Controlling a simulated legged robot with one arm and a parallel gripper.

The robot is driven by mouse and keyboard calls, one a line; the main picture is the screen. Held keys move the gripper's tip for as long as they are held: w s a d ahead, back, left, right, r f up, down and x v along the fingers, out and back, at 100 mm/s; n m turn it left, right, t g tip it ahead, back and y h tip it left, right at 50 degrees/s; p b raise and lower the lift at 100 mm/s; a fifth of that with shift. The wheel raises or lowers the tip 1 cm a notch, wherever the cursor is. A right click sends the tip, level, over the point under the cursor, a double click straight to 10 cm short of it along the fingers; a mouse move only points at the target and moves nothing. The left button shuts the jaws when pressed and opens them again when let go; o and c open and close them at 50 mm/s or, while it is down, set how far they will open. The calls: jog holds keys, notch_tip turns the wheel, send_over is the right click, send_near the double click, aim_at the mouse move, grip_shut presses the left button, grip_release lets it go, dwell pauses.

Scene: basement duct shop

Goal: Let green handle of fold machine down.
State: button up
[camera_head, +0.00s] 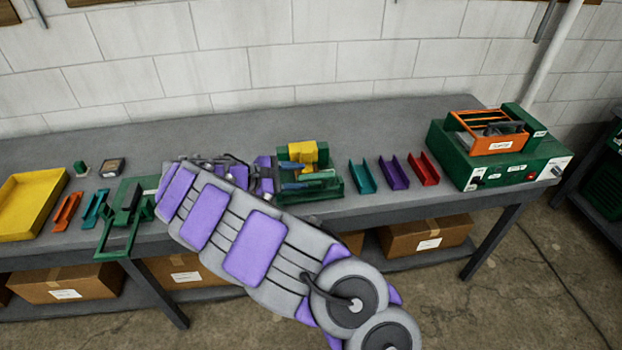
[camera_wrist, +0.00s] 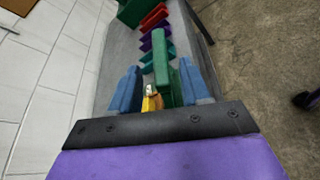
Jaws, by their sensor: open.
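The fold machine (camera_head: 325,190) is a green bench machine with a yellow block (camera_head: 303,152), standing at the middle of the bench, partly hidden behind my arm. In the wrist view a green bar (camera_wrist: 166,80), seemingly its handle, rises between the blue fingers of my gripper (camera_wrist: 160,75). The yellow block (camera_wrist: 152,102) shows just below and left of the bar there. My gripper is open, with a finger on each side of the bar; I cannot tell whether either touches it. In the head view my gripper (camera_head: 293,176) is at the machine's left part.
Teal (camera_head: 362,176), purple (camera_head: 394,173) and red (camera_head: 424,168) channels lie right of the machine. A green box with an orange frame (camera_head: 490,146) stands at the right end. Another green device (camera_head: 125,215) and a yellow tray (camera_head: 30,203) are at left.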

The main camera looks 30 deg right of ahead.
aim_at(310, 176)
jog(key=x, duration=0.5)
jog(key=shift+b, duration=0.35)
jog(key=shift+a, duration=0.1)
jog(key=shift+c, duration=0.5)
grip_shut()
